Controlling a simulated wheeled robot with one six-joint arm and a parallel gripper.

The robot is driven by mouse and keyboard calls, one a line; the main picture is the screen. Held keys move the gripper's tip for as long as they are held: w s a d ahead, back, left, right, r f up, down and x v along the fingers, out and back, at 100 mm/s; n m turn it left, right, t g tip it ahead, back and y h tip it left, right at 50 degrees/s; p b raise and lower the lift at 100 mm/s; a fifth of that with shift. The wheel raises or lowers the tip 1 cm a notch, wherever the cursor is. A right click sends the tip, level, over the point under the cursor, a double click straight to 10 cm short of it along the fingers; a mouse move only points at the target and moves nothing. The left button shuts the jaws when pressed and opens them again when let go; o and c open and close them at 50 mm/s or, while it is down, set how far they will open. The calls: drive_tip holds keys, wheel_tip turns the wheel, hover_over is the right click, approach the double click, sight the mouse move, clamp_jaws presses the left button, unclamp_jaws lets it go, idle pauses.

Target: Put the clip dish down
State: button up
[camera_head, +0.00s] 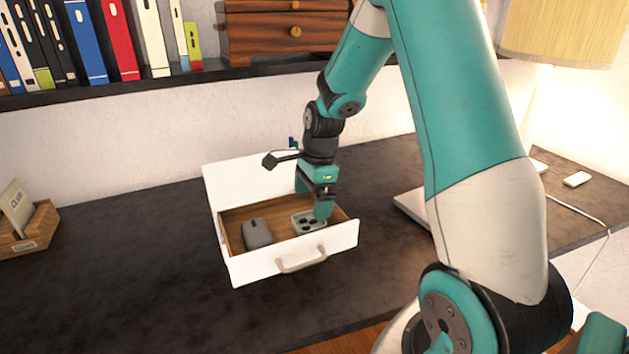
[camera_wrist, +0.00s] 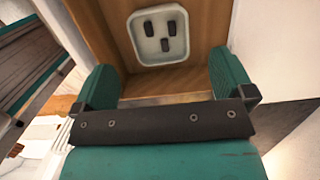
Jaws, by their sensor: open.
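The clip dish (camera_head: 309,223) is a small pale grey dish with several dark clips in it. It sits on the wooden floor of an open white drawer box (camera_head: 254,276), toward the right side. It also shows in the wrist view (camera_wrist: 160,36), beyond the fingertips and apart from them. My gripper (camera_head: 312,205) reaches down into the drawer at the dish. In the wrist view my gripper's two teal fingers (camera_wrist: 165,85) are wide apart with nothing between them.
A dark grey computer mouse (camera_head: 257,234) lies in the drawer, left of the dish. The drawer walls surround both. A wooden card holder (camera_head: 29,231) stands at the far left. A lamp (camera_head: 561,30) is at the right.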

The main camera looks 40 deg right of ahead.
sight(315, 223)
wheel_tip(315, 223, up, 5)
drive_tip(key=s+a+r+n, duration=0.3)
drive_tip(key=a+n, duration=0.3)
drive_tip(key=s+a+r+n, duration=0.3)
drive_tip(key=a+n, duration=0.2)
drive_tip(key=a, duration=0.2)
drive_tip(key=s+a+r+n+y, duration=0.2)
drive_tip(key=s+a+n, duration=0.9)
drive_tip(key=s+n, duration=0.4)
drive_tip(key=shift+s+a+r+n, duration=0.3)
drive_tip(key=shift+a+n, duration=0.1)
drive_tip(key=shift+n, duration=0.8)
drive_tip(key=shift+c, duration=0.3)
